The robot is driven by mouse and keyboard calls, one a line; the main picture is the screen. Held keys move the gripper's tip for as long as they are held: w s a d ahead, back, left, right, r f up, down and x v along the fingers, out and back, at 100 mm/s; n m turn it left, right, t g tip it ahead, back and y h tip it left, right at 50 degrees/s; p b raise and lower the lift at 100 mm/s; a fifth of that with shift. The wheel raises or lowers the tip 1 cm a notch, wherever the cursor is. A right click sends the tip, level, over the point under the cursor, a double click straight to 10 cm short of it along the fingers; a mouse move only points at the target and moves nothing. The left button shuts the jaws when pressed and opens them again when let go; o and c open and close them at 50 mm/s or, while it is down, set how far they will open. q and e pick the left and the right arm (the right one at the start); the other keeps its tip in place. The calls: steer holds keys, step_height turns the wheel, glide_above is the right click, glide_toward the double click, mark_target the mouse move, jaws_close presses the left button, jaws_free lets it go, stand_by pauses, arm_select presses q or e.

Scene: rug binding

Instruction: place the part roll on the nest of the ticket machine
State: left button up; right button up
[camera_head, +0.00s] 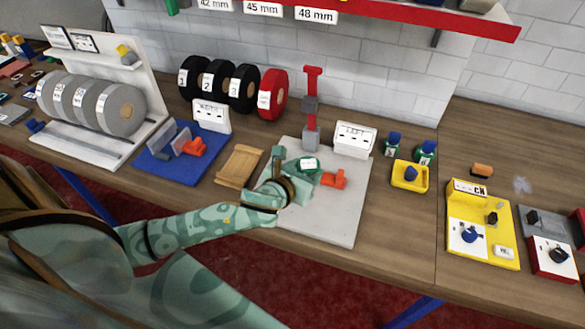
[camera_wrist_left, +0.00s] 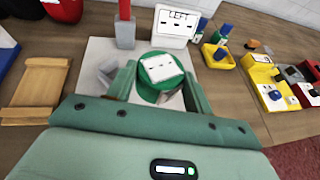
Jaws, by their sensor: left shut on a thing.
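My left gripper (camera_head: 300,172) is shut on a green roll with a white label on top (camera_head: 308,163), which I take to be the part roll. In the left wrist view the roll (camera_wrist_left: 160,72) sits between the two teal fingers, label up. It is over the grey baseplate (camera_head: 335,225), beside the red and grey upright post (camera_head: 311,105) and a small orange-red clamp (camera_head: 334,179). I cannot tell whether the roll touches the plate. The nest cannot be clearly made out. My right gripper is not in view.
A white box marked LEFT (camera_head: 354,139) stands behind the plate. A wooden tray (camera_head: 240,165) and a blue fixture (camera_head: 160,167) lie left. A yellow tray (camera_head: 409,177) and a yellow station (camera_head: 490,250) stand right. Black and red rolls (camera_head: 272,93) line the back.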

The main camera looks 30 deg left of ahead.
mark_target(301, 161)
arm_select(q)
steer(key=w+a+f, duration=0.2)
steer(key=w, duration=0.1)
steer(key=w+a+b, duration=0.1)
steer(key=shift+w+a+f, duration=0.15)
steer(key=shift+a+f, duration=0.15)
steer(key=shift+f, duration=0.1)
steer(key=w+f, duration=0.1)
steer(key=a+f+b, duration=0.1)
steer(key=f, duration=0.1)
steer(key=w+a+f+b, duration=0.1)
steer(key=shift+w+a+f, duration=0.2)
steer(key=shift+w+f, duration=0.1)
steer(key=shift+w+a+f, duration=0.2)
steer(key=shift+w+f, duration=0.1)
steer(key=shift+f, duration=0.1)
step_height(301, 161, down, 4)
steer(key=shift+w+a+r+b, duration=0.1)
steer(key=shift+r+b, duration=0.15)
steer(key=shift+b, duration=0.8)
steer(key=shift+r, duration=0.15)
steer(key=shift+f, duration=0.2)
steer(key=o, duration=0.7)
